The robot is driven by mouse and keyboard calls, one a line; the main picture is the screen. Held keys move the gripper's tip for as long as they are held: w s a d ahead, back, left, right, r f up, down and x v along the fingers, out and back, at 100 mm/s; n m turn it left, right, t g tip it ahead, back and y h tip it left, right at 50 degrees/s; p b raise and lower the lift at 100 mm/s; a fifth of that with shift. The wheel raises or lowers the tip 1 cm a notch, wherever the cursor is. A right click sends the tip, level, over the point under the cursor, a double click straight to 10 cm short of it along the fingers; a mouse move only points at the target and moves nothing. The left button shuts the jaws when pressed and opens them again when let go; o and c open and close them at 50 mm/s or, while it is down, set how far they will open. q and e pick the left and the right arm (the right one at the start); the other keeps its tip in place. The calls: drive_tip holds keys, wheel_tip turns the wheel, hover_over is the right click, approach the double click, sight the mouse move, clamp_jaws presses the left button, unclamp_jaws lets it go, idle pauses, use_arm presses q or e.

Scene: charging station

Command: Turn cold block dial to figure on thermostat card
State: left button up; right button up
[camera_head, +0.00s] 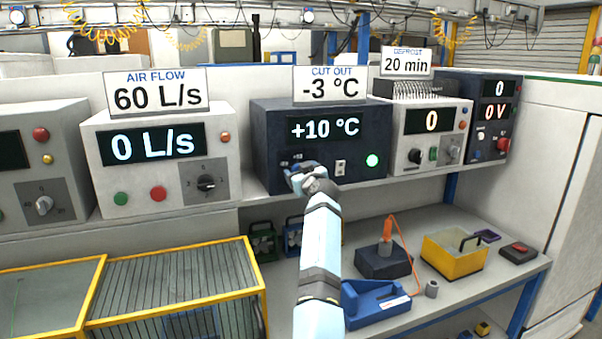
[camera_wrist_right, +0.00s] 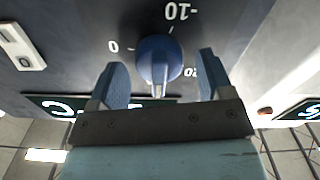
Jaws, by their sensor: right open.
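The cold block (camera_head: 264,155) is a dark box on the shelf, its display (camera_head: 325,128) reading +10 °C. The card (camera_head: 331,85) on top of it says CUT OUT -3 °C. My right gripper (camera_head: 300,173) is at the lower left of its front face and hides the dial in the head view. In the right wrist view the dial (camera_wrist_right: 158,58) is a round blue knob with scale figures around it, including 0 and -10. The open fingers of my right gripper (camera_wrist_right: 161,66) stand on either side of the dial, with gaps visible. My left gripper is out of view.
A white air flow unit (camera_head: 110,185) stands to the left, its display at 0 L/s. A defrost unit (camera_head: 405,160) stands to the right. A lit green button (camera_head: 372,160) and a switch (camera_head: 340,168) are right of my gripper. Below are a yellow-framed rack (camera_head: 255,262) and a yellow bin (camera_head: 453,262).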

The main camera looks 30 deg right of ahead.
drive_tip(key=c, duration=0.9)
